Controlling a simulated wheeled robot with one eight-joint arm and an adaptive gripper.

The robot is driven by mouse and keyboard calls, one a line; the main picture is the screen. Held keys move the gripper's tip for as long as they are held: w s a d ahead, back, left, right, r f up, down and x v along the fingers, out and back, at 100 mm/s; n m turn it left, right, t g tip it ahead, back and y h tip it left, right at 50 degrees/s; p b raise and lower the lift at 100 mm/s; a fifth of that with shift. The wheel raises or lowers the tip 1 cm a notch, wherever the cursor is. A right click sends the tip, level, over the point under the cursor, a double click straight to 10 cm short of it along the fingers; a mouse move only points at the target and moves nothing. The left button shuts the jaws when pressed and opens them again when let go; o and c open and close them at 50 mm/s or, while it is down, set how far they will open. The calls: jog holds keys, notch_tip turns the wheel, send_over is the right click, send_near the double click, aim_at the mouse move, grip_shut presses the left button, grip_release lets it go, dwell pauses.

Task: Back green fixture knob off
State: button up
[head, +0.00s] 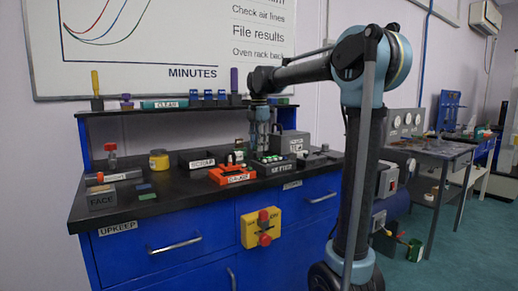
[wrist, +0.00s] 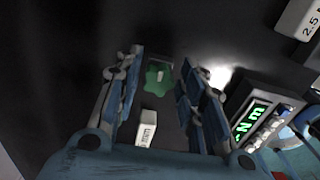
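The green fixture knob (wrist: 158,77) is lobed, with a pale stub at its centre. In the wrist view it lies between the fingertips of my gripper (wrist: 160,66), with a dark gap to the fingers on both sides. My gripper is open and holds nothing; I cannot tell how high the fingertips are above the knob. In the head view my gripper (head: 261,143) points straight down over the back of the black bench top, and the knob cannot be made out there.
A small white labelled block (wrist: 147,128) lies near the knob. A device with a green-lit display (wrist: 251,123) stands right of the fingers. An orange tray (head: 232,178), a scrap box (head: 196,162) and a grey box (head: 290,142) stand around my gripper on the bench.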

jog(key=shift+a, duration=0.15)
jog(key=m, duration=0.4)
jog(key=shift+s, duration=0.15)
jog(key=m, duration=0.9)
jog(key=shift+s+m, duration=0.1)
jog(key=shift+m, duration=0.3)
jog(key=m, duration=0.4)
jog(key=shift+m, duration=0.3)
jog(key=c, duration=0.9)
jog(key=shift+n, duration=2.3)
